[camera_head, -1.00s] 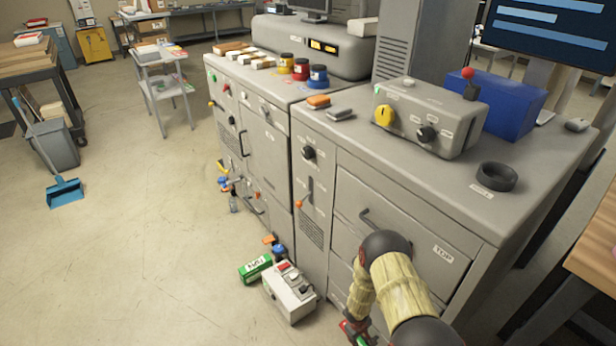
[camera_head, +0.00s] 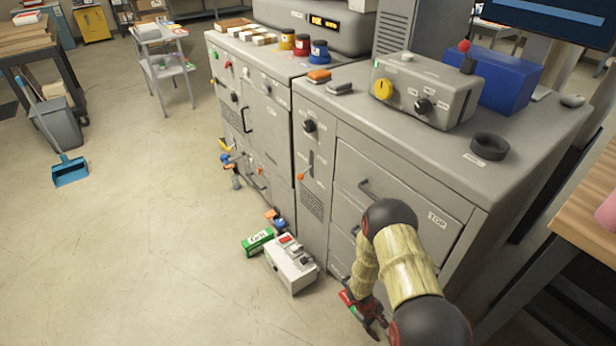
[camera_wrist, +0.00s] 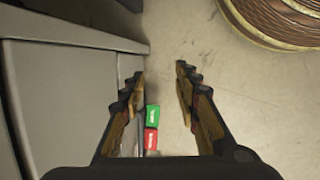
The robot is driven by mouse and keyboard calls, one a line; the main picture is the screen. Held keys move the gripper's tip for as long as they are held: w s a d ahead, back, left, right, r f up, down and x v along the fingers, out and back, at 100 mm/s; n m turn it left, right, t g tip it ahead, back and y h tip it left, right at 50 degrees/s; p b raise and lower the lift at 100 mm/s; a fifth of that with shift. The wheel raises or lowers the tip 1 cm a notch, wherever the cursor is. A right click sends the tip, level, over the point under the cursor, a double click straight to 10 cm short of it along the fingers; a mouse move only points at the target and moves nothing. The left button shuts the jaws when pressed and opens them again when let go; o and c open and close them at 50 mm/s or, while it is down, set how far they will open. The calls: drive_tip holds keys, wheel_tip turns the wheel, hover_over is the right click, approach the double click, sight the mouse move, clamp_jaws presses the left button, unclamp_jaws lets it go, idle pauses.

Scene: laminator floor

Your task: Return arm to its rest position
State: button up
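My arm, with tan sleeves and dark joints, is folded at the lower right of the head view, in front of the cabinet drawers. My gripper (camera_head: 372,322) hangs low near the cabinet's base, partly cut by the arm's own links. In the wrist view my gripper (camera_wrist: 160,85) points down toward the floor, its two fingers apart with nothing between them. A green and red item (camera_wrist: 152,128) shows lower down beside the left finger, apart from it.
The grey cabinet (camera_head: 410,205) stands close to the arm. A white box with switches (camera_head: 290,268) and a green box (camera_head: 258,242) lie on the floor by it. A wooden table (camera_head: 575,215) edges in at the right. The floor at left is mostly clear.

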drive_tip(key=s+r+m+g+p, duration=0.1)
drive_tip(key=s+r+m, duration=0.1)
drive_tip(key=r, duration=1.3)
drive_tip(key=s+r+m, duration=0.2)
drive_tip(key=r, duration=1.4)
drive_tip(key=s+a+r+m+t+y+p, duration=0.1)
drive_tip(key=s+r, duration=0.4)
drive_tip(key=r, duration=0.7)
drive_tip(key=s+a+r+m+t+y+p, duration=0.1)
drive_tip(key=s+a+r+t+y, duration=0.1)
drive_tip(key=r, duration=1)
drive_tip(key=s+a+r+m+t+y+p, duration=0.1)
drive_tip(key=s+a+r+t, duration=0.3)
drive_tip(key=s+r, duration=0.4)
wheel_tip(320, 180, up, 5)
drive_tip(key=shift+f+m+t, duration=0.2)
drive_tip(key=shift+m+t, duration=0.1)
